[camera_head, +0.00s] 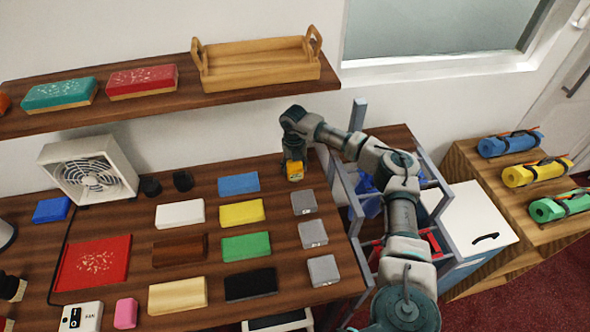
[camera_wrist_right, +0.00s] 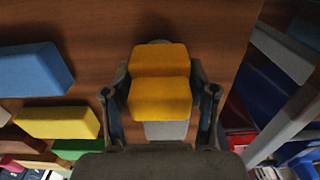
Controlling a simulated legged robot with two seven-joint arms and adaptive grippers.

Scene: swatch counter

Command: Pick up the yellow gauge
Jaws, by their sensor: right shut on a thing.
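The yellow gauge (camera_head: 295,173) is a small orange-yellow block near the back of the dark wooden counter. My right gripper (camera_head: 293,162) reaches down over it from above. In the right wrist view, the gauge (camera_wrist_right: 160,85) has a stepped shape and sits between the two fingers of the right gripper (camera_wrist_right: 161,105), which is shut on it. I cannot tell whether the gauge touches the counter or is slightly raised. My left gripper is not in view.
Grey blocks (camera_head: 304,202) stand in a column in front of the gauge. A blue block (camera_head: 238,184) and a yellow block (camera_head: 242,213) lie to the left. A metal frame (camera_head: 350,205) borders the counter's right side. A shelf (camera_head: 180,107) with a wooden tray (camera_head: 260,84) hangs above.

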